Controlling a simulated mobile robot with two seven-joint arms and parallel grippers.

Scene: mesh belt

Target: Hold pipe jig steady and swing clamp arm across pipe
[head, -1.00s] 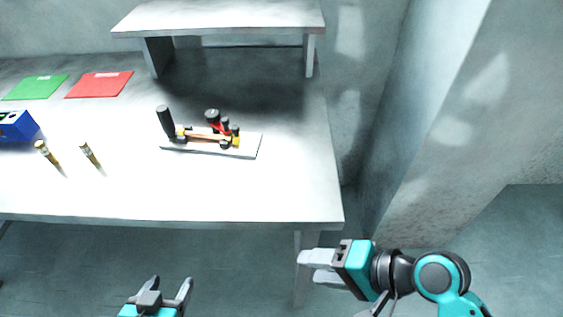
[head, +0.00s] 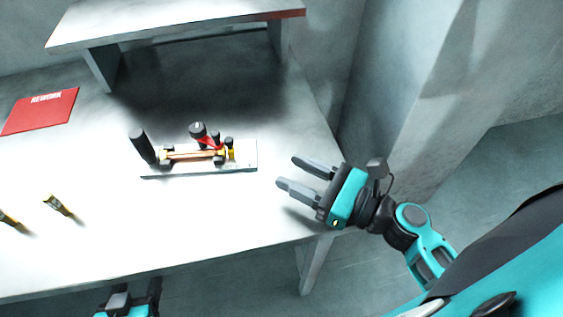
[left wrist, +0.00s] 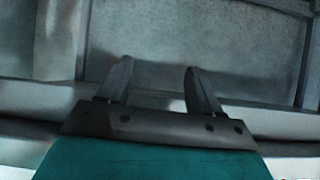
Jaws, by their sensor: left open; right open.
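The pipe jig (head: 243,156) is a pale flat plate on the white table in the head view. A copper-coloured pipe (head: 190,155) lies along it in yellow and dark holders. A tall black handle (head: 143,146) stands at its left end. The clamp arm (head: 207,141) is red with a black knob, near the middle of the jig; its exact angle across the pipe is hard to tell. My right gripper (head: 288,173) is open and empty, right of the jig and apart from it. My left gripper (head: 134,290) is open below the table's front edge; its empty fingers show in the left wrist view (left wrist: 158,82).
A raised shelf (head: 180,22) stands behind the jig. A red mat marked REWORK (head: 40,112) lies at the left. Two small brass-and-black cylinders (head: 58,205) are at the front left. The table (head: 190,225) is clear in front of the jig.

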